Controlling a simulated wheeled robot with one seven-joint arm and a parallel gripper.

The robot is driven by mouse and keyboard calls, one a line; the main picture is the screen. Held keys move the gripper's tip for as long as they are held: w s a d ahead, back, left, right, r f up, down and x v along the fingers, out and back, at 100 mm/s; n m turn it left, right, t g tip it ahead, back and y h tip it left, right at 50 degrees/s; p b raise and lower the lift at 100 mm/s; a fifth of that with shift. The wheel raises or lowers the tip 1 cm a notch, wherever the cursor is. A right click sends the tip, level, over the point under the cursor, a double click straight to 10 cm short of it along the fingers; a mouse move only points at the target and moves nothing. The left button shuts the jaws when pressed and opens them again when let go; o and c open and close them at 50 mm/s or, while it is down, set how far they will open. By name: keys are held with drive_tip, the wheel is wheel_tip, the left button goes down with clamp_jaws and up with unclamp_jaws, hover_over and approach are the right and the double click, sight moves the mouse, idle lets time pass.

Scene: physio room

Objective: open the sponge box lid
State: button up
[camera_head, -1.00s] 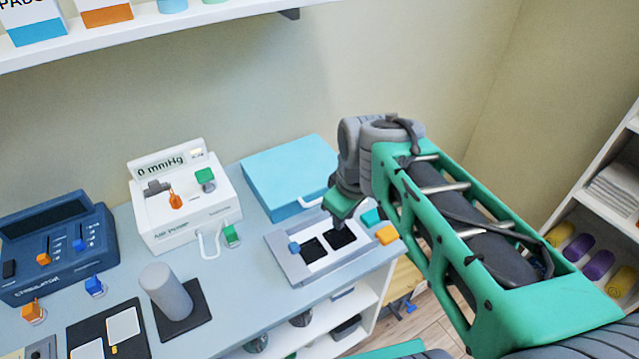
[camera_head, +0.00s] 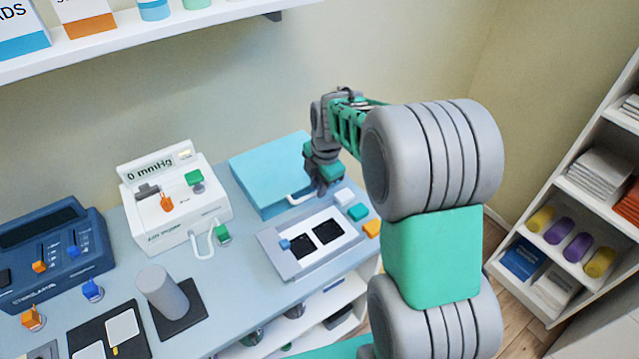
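A flat light-blue box (camera_head: 266,168), which I take for the sponge box, stands at the back right of the table. Its lid is down, and a white handle (camera_head: 298,200) shows at its front edge. My gripper (camera_head: 320,191) points down at the box's right front corner, close to the handle's right end. I cannot tell whether it touches the handle. The fingers are small and dark, so their gap is unclear. My wrist hides the box's right edge.
A grey tray with a white panel and black squares (camera_head: 275,257) lies in front of the box. A white mmHg device (camera_head: 165,225) stands left. A shelf (camera_head: 150,30) hangs above.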

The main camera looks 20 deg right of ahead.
drive_tip(key=shift+c, duration=0.3)
clamp_jaws()
idle(1.1)
